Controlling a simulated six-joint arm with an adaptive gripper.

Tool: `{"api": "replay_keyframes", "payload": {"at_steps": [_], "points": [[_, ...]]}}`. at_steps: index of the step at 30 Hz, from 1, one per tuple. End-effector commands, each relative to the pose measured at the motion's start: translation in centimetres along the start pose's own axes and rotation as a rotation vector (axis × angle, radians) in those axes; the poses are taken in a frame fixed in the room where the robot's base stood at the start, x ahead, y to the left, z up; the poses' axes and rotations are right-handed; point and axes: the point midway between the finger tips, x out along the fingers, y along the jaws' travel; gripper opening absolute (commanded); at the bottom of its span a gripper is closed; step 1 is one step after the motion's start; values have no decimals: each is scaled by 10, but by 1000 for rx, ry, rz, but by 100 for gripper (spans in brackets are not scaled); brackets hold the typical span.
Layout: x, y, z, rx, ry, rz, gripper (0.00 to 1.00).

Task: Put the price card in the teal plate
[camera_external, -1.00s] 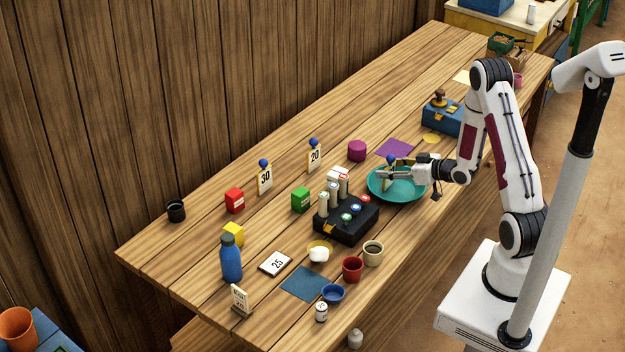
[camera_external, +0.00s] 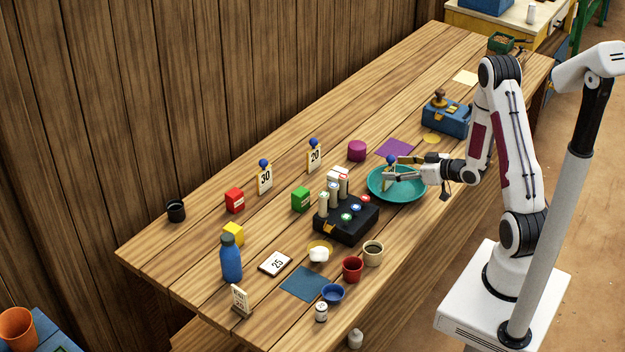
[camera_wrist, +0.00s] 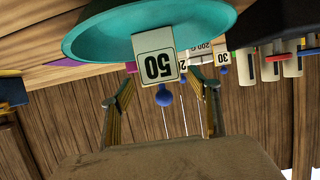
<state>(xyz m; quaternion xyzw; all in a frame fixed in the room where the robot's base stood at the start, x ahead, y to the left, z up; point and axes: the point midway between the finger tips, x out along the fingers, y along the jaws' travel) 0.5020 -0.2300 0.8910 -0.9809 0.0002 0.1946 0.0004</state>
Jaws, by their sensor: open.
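The price card marked 50 (camera_wrist: 158,55) has a blue ball knob and appears upside down in the wrist view. In the external view the price card (camera_external: 388,182) stands roughly upright within the teal plate (camera_external: 409,194), partly hidden by my gripper. The teal plate (camera_wrist: 90,38) is behind the card in the wrist view. My gripper (camera_wrist: 162,96) is open, with one finger on each side of the knob and visible gaps between. In the external view my gripper (camera_external: 397,171) is over the plate from the right. The card's bottom contact is hard to see.
A black box with rolls and buttons (camera_external: 346,222) is just left of the plate. Cards marked 30 (camera_external: 265,180) and 20 (camera_external: 314,157) stand behind; card 25 (camera_external: 276,264) lies flat. A purple sheet (camera_external: 394,147) and blue box (camera_external: 446,118) are beyond the plate.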

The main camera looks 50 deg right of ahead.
Motion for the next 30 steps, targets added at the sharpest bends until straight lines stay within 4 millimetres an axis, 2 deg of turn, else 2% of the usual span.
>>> {"api": "replay_keyframes", "payload": {"at_steps": [6,12,30], "points": [[-27,1,0,0,0,2,61],[-42,0,0,-1,0,0,61],[-45,0,0,-1,0,-1,61]]}}
